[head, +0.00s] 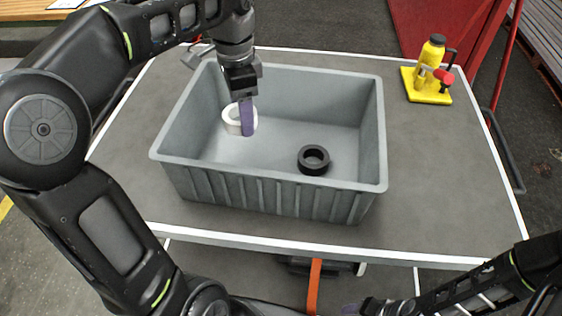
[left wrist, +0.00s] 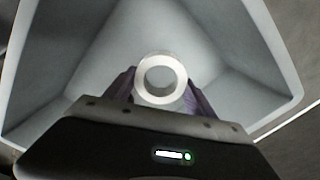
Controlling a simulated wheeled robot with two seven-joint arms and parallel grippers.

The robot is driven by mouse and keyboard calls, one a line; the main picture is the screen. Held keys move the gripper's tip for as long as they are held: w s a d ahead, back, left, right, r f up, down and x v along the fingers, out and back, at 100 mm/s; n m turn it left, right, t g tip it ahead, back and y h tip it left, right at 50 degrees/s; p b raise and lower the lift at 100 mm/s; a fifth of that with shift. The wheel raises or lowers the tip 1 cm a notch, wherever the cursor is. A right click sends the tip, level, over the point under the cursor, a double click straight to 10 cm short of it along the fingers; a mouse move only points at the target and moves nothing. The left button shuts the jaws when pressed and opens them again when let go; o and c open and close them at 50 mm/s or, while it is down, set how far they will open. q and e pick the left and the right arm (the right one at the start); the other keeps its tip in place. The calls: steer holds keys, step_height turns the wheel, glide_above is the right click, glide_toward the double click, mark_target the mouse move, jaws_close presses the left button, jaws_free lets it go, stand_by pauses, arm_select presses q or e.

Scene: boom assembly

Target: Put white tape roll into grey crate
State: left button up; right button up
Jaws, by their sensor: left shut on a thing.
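The white tape roll (head: 232,121) is in the left part of the grey crate (head: 280,195), held by my left gripper (head: 246,118). In the left wrist view the tape roll (left wrist: 160,97) shows as a ring between the two purple fingers (left wrist: 160,90), with the crate walls around it. I cannot tell whether the roll touches the crate floor. The crate stands open on the table. Part of my right arm is at the bottom right of the head view; its gripper (head: 362,308) is small and cut off at the lower edge, and its jaws are unclear.
A black tape roll (head: 313,159) lies on the crate floor right of my left gripper. A yellow bottle (head: 431,55) with a red part stands on a yellow base (head: 427,93) at the table's back right. The grey table (head: 450,180) is clear right of the crate.

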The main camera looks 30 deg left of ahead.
stand_by(0.3)
arm_select(q)
steer(key=b, duration=0.4)
glide_above(247, 155)
step_height(247, 155, down, 6)
steer(key=shift+r, duration=0.25)
steer(key=shift+f, duration=0.4)
step_height(247, 155, down, 4)
steer(key=shift+r, duration=0.2)
steer(key=shift+f, duration=0.1)
